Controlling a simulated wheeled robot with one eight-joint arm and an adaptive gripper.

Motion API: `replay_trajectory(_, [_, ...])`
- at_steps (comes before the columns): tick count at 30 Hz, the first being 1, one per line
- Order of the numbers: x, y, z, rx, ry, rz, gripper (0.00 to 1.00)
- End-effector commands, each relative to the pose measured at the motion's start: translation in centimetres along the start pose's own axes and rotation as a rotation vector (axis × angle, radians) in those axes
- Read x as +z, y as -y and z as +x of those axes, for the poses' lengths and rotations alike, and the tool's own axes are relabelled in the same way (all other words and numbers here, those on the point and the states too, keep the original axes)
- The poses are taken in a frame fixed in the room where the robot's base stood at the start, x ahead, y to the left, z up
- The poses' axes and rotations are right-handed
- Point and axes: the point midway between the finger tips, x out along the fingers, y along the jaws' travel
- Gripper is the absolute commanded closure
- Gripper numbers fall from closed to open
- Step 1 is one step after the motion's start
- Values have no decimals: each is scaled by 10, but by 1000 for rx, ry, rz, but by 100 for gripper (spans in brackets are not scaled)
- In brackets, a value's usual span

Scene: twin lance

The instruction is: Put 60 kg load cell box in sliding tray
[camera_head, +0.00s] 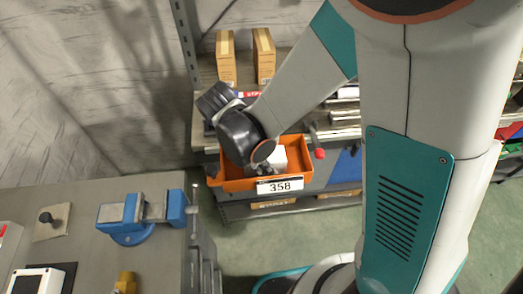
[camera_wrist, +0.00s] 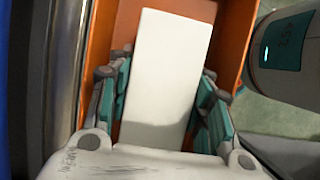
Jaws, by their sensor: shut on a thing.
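The load cell box is a plain white box (camera_head: 279,157), seen small beside my gripper in the head view and large in the wrist view (camera_wrist: 168,70). My gripper (camera_head: 266,166) is shut on it, with a teal-padded finger on each long side in the wrist view (camera_wrist: 160,100). The sliding tray is an orange bin (camera_head: 236,185) labelled 358, pulled out at the front of the shelf. The box is within the tray's outline, and orange walls show around it in the wrist view (camera_wrist: 228,50). I cannot tell whether the box touches the tray floor.
A red-knobbed lever (camera_head: 320,154) stands close to the tray's right side. Two cardboard boxes (camera_head: 226,58) stand on the shelf behind. A grey bench with a blue vise (camera_head: 128,222) is at the lower left. Open floor lies below the tray.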

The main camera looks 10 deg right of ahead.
Motion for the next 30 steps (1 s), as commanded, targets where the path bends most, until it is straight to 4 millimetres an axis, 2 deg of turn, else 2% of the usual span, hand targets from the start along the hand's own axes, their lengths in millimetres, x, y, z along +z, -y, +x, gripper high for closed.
replay_trajectory(8, [-1, 0, 2, 0, 0, 0, 97])
replay_trajectory(9, [0, 0, 1, 0, 0, 0, 47])
replay_trajectory(11, [0, 0, 1, 0, 0, 0, 34])
replay_trajectory(24, [1, 0, -3, 0, 0, 0, 34])
replay_trajectory(30, [2, 0, -32, 1, 0, -2, 34])
